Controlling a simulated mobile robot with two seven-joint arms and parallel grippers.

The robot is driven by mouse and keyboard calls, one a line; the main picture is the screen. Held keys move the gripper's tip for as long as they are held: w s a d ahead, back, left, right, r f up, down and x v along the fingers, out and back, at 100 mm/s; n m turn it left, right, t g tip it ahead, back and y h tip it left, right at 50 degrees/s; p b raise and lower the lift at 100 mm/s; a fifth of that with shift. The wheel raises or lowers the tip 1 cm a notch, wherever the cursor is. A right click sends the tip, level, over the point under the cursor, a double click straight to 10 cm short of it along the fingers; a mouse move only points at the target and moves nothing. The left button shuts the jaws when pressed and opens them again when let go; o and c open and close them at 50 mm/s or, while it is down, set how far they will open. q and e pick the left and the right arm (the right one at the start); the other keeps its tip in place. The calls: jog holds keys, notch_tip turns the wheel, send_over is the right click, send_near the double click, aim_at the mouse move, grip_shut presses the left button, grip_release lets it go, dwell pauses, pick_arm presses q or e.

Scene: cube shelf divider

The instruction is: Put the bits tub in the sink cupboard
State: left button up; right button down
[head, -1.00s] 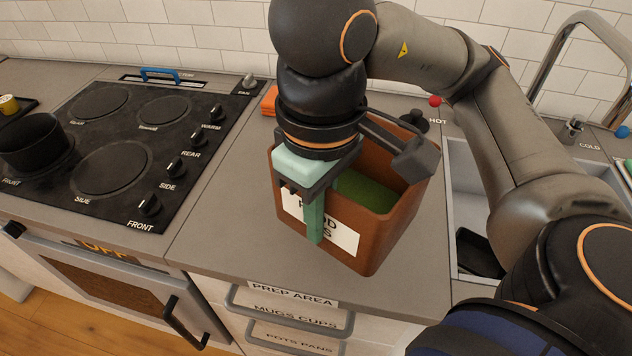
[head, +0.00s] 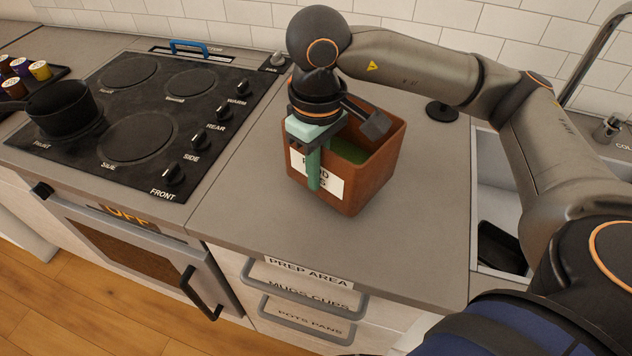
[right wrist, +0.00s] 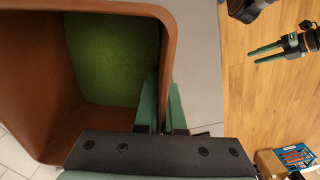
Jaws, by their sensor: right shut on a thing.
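The bits tub (head: 377,178) is a brown open-topped box with a partly covered white label, upright over the grey counter between hob and sink. Whether its base touches the counter is unclear. Its green inside also shows in the right wrist view (right wrist: 112,60). My right gripper (head: 314,170) is shut on the tub's near wall, one green finger outside over the label. My left gripper (right wrist: 270,52) shows small in the right wrist view, empty above the wooden floor, its green fingers apart. The sink cupboard is not visible.
A hob (head: 140,110) with a black pot (head: 62,108) stands at left. The sink (head: 490,185) is at right, partly behind my arm. Labelled drawers (head: 300,305) are below the counter. A blue box (right wrist: 296,157) shows low in the right wrist view. Counter in front of the tub is clear.

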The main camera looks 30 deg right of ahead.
jog(key=f, duration=0.3)
jog(key=shift+w+d+f+p, duration=0.1)
jog(key=shift+w+f+p, duration=0.1)
jog(key=shift+w+p, duration=0.1)
jog(key=shift+f, duration=0.25)
jog(key=shift+f, duration=0.15)
jog(key=c, duration=1)
grip_release()
